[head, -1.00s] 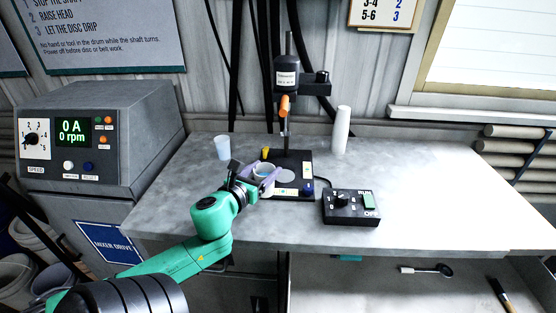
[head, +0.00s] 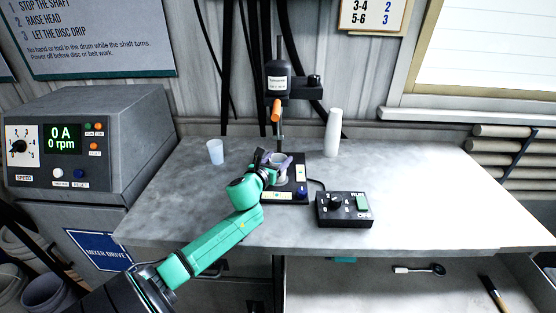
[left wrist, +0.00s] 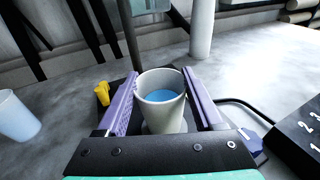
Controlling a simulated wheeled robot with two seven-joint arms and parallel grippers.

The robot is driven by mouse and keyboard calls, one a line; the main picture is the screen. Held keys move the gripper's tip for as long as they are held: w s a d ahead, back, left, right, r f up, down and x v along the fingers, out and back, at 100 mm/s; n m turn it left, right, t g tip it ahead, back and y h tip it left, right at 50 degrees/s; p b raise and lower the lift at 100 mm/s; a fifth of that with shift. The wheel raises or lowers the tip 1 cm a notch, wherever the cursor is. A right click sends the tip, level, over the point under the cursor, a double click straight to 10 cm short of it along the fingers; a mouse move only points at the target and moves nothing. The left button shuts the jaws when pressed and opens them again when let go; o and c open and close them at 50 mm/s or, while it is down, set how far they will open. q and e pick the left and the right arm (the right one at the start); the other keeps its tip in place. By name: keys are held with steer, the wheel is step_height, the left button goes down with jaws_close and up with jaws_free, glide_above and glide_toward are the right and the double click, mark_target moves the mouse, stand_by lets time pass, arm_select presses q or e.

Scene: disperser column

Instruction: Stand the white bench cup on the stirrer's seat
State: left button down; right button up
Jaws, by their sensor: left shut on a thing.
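The white bench cup (left wrist: 158,105), with blue liquid inside, is upright between the purple fingers of my left gripper (left wrist: 160,102) in the left wrist view. The gripper is shut on it. In the head view the cup (head: 281,168) and my left gripper (head: 277,163) are over the black base of the stirrer (head: 291,183), just in front of its post. The round pale seat is mostly hidden by the cup and gripper. I cannot tell whether the cup touches the seat or hangs just above it. My right gripper is not in view.
A translucent cup (head: 215,152) stands left of the stirrer and a tall white stack of cups (head: 333,132) behind right. A black control box (head: 344,209) sits right of the base. A yellow item (left wrist: 102,94) is left of the fingers. The bench's right side is clear.

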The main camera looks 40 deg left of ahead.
arm_select(q)
steer(key=shift+f, duration=0.1)
jaws_free()
steer(key=shift+r, duration=0.2)
steer(key=shift+s+f, duration=0.15)
steer(key=shift+s, duration=0.15)
steer(key=v, duration=1)
steer(key=shift+s+d, duration=0.1)
steer(key=shift+s, duration=0.3)
steer(key=shift+s+d, duration=0.1)
steer(key=shift+s, duration=0.25)
